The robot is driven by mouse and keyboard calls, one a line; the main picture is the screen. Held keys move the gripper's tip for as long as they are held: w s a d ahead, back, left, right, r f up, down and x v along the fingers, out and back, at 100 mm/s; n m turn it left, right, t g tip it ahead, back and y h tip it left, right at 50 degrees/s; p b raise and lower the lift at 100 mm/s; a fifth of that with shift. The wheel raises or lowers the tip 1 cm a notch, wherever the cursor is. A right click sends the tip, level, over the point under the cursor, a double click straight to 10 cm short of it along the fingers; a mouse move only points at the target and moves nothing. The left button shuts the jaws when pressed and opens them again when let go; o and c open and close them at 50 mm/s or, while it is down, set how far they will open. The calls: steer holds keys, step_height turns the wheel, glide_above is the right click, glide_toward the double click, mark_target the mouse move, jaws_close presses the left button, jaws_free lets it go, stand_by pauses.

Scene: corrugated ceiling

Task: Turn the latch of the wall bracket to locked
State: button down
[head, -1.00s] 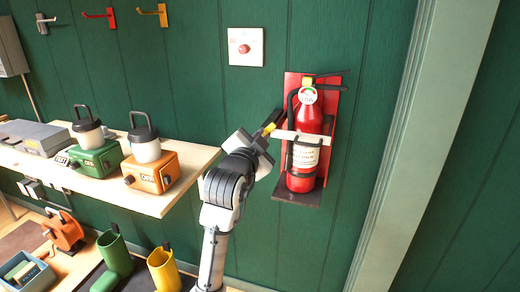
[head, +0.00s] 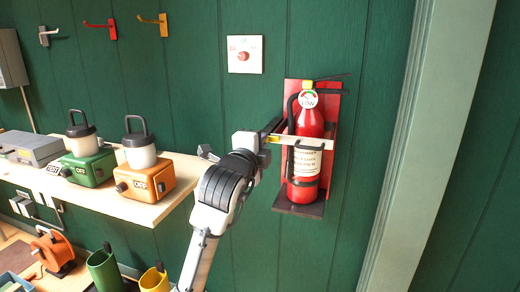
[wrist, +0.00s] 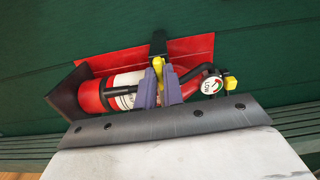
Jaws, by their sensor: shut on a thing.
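The wall bracket has a red back plate (head: 336,100) and a dark bottom shelf (head: 300,208), and it holds a red fire extinguisher (head: 305,187) upright. A pale bar (head: 315,142) crosses the front of the extinguisher. The yellow latch (wrist: 158,68) sits between the purple fingers of my gripper (wrist: 160,86) in the wrist view. In the head view my gripper (head: 272,136) is at the bracket's left side, and its fingers partly hide the latch. My gripper is shut on the latch. I cannot read a locked or unlocked mark.
A shelf (head: 160,208) to the left carries a green device (head: 90,168) and an orange device (head: 146,176). A red button panel (head: 245,54) is above my gripper, with hooks (head: 155,22) further left. A pale post (head: 432,130) stands right of the bracket.

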steer(key=shift+f+m, duration=0.1)
steer(key=shift+m, duration=0.2)
steer(key=c, duration=1.5)
jaws_free()
steer(key=b+v, duration=0.1)
steer(key=v, duration=1.3)
